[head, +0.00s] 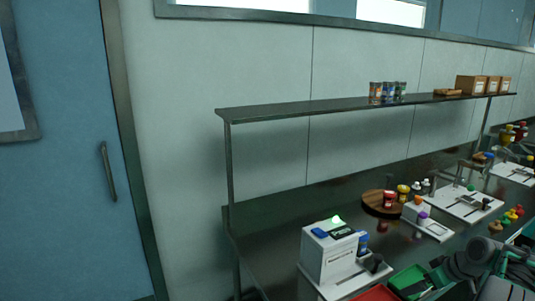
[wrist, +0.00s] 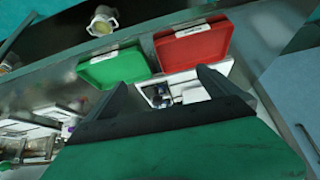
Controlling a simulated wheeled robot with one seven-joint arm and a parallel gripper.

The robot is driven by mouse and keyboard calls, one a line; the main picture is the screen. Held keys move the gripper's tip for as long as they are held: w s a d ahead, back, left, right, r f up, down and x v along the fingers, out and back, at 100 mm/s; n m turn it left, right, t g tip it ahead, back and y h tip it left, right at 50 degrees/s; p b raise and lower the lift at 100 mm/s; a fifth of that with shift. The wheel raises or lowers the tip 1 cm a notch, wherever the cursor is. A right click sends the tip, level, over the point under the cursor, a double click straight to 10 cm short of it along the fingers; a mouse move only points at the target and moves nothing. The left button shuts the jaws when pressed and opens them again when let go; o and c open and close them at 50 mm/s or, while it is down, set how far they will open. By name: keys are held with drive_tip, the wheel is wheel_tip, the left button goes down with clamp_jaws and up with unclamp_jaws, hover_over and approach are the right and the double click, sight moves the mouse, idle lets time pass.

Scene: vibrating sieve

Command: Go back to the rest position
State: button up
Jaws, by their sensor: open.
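My gripper (wrist: 165,88) shows in the wrist view with its two dark fingers spread apart and nothing between them. In the head view my arm comes in at the lower right, and my gripper (head: 408,288) is over or near the green tray (head: 401,276). The white sieve machine (head: 316,262) stands on the counter left of it, with a lit green light and blue and dark parts on top. In the wrist view the green tray (wrist: 112,68) and the red tray (wrist: 193,44) lie beyond the fingers, both apparently empty.
A pale cup (wrist: 102,21) is at upper left. In the head view a raised shelf (head: 300,107) spans the counter, which is crowded at right. A round wooden board (head: 372,200) holds jars.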

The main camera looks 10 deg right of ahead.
drive_tip(key=s+a+f+m+g, duration=0.3)
drive_tip(key=s+f+m, duration=0.5)
drive_tip(key=f, duration=0.2)
drive_tip(key=s+a+m+g, duration=0.3)
drive_tip(key=s+a, duration=0.5)
drive_tip(key=s, duration=0.1)
drive_tip(key=s+a+r+n+h, duration=0.1)
drive_tip(key=s+a+r, duration=0.15)
drive_tip(key=a, duration=0.45)
drive_tip(key=s+a+r+n+h, duration=0.1)
drive_tip(key=s+a+r, duration=0.1)
drive_tip(key=a+r, duration=0.35)
drive_tip(key=w+a+r+n+t, duration=0.1)
drive_tip(key=w+a+r+n, duration=0.1)
drive_tip(key=a, duration=0.5)
drive_tip(key=w+a+r+n+t, duration=0.2)
drive_tip(key=a+r+n, duration=0.1)
drive_tip(key=a+r, duration=0.3)
drive_tip(key=shift+w+a+r+n+p, duration=0.3)
drive_tip(key=shift+a+n, duration=0.1)
drive_tip(key=shift+a, duration=0.7)
